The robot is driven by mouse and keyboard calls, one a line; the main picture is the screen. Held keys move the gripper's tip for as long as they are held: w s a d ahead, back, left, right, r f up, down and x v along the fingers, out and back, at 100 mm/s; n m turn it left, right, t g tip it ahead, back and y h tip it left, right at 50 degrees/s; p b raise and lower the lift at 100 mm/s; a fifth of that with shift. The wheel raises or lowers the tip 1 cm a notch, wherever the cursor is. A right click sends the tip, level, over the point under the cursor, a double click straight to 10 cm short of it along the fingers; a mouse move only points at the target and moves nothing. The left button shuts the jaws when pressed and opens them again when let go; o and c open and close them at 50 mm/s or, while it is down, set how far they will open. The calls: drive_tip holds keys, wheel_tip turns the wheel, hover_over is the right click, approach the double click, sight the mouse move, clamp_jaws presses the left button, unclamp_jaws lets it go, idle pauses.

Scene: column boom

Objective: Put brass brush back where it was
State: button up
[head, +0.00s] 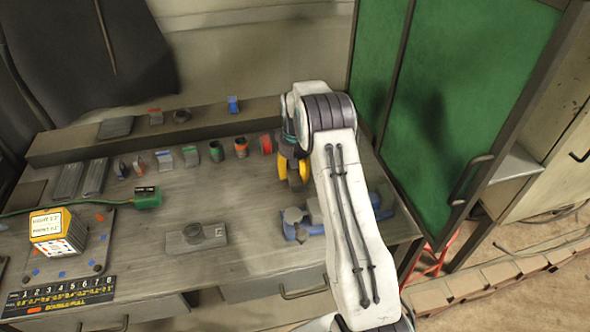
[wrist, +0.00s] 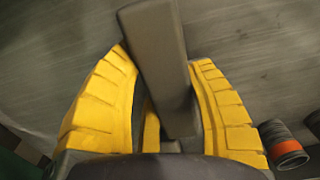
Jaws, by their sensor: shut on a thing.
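My gripper (head: 291,174) is over the right part of the workbench, at the right end of a row of small parts. In the wrist view its yellow fingers (wrist: 160,62) are shut on a plain grey-brown bar (wrist: 153,40), which sticks out beyond the fingertips. No bristles or brass colour show on the bar, so I cannot tell from its look that it is the brass brush. In the head view the held bar is mostly hidden by the fingers and wrist. I cannot tell whether it touches the bench.
An orange-banded cylinder (head: 266,144) stands close left of the gripper and shows in the wrist view (wrist: 284,144). A raised back ledge (head: 75,147) holds several parts. A blue-and-grey tool (head: 297,226), a grey block (head: 196,238) and a green connector (head: 147,197) lie on the bench.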

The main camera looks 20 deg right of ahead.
drive_tip(key=shift+f, duration=0.25)
drive_tip(key=shift+f, duration=0.2)
drive_tip(key=o, duration=1.2)
drive_tip(key=shift+r, duration=0.15)
